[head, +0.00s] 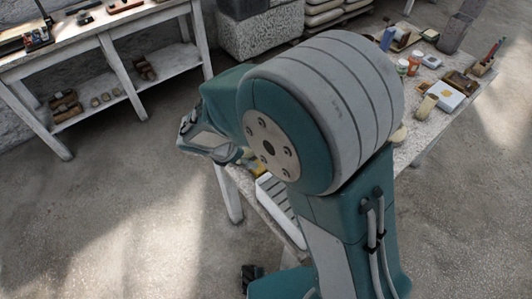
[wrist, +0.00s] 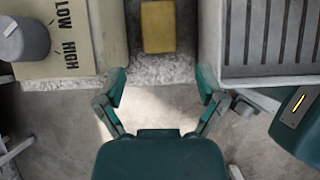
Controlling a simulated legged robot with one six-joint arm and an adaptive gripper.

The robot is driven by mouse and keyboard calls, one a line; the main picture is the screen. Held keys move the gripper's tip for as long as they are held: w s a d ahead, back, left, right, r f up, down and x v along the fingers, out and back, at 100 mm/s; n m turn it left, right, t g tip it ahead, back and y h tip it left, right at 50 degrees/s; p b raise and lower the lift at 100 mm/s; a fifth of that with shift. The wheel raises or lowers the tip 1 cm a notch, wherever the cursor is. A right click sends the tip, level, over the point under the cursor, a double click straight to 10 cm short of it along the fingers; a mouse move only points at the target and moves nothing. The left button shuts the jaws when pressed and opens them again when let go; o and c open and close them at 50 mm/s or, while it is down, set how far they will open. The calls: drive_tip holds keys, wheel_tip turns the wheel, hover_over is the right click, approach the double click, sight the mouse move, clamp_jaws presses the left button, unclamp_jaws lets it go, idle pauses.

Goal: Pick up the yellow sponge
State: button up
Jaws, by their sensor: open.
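The yellow sponge (wrist: 159,26) lies flat near the table's edge, at the top middle of the wrist view, in a gap between a beige box or board and a slatted tray. In the wrist view my gripper (wrist: 161,85) is open and empty. Its two fingers are spread apart, short of the sponge and over the floor beyond the table edge in the picture.
A beige surface marked LOW and HIGH (wrist: 75,62) holds a grey cylinder (wrist: 27,40). The pale slatted tray (wrist: 230,84) stands right of the sponge. Jars and boxes crowd the table's far end, including a white box (head: 446,96). A workbench (head: 100,45) stands at left.

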drive_tip(key=x, duration=1.1)
drive_tip(key=shift+w+a, duration=0.1)
drive_tip(key=shift+a, duration=0.1)
drive_tip(key=c, duration=0.6)
